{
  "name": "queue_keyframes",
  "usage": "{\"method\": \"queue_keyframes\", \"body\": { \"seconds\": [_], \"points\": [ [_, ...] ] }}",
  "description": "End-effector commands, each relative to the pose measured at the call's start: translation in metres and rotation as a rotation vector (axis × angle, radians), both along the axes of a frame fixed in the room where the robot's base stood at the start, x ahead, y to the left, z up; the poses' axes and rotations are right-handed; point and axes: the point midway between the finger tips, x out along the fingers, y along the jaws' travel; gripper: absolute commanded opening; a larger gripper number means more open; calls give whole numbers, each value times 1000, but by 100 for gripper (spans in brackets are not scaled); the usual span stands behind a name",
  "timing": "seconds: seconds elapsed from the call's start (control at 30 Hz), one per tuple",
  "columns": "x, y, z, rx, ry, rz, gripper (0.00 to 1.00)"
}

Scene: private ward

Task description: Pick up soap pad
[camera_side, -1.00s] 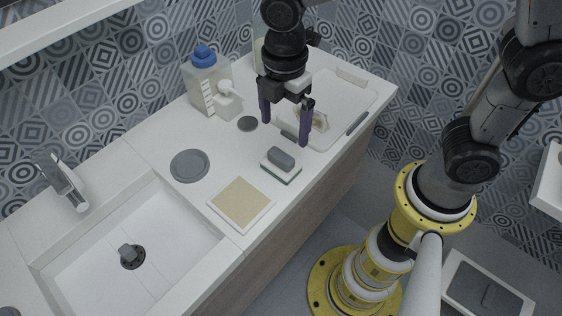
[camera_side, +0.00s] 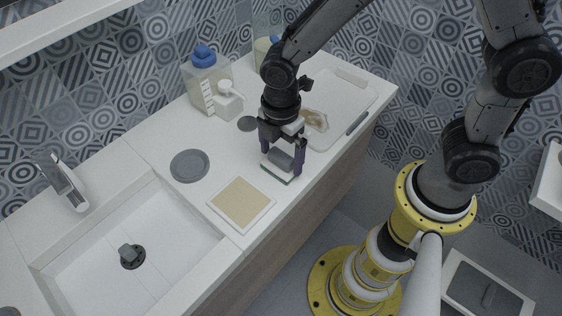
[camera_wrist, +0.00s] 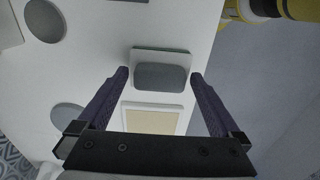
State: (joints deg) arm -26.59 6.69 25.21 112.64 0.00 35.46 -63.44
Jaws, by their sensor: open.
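The soap pad seems to be a dark grey rounded block (camera_side: 281,158) lying on a flat white piece with a green lower edge (camera_side: 272,174) on the counter. The block also shows in the wrist view (camera_wrist: 161,78), with the white piece's edge behind it. My gripper (camera_side: 283,163) is open, its purple fingers pointing down around the block, one on each side. In the wrist view the fingers (camera_wrist: 160,73) stand apart from the block's left and right ends. Contact with the counter cannot be told.
A beige-topped square (camera_side: 243,203) lies close in front on the counter (camera_side: 150,140). A white pump bottle (camera_side: 228,102), a blue-capped jug (camera_side: 205,75) and a tray (camera_side: 345,97) stand behind.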

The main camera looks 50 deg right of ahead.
Motion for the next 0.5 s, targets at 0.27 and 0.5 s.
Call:
{"method": "queue_keyframes", "body": {
  "seconds": [0.27, 0.5],
  "points": [
    [0, 0, 0, 0, 0, 0, 64],
    [0, 0, 1, 0, 0, 0, 21]
  ]
}}
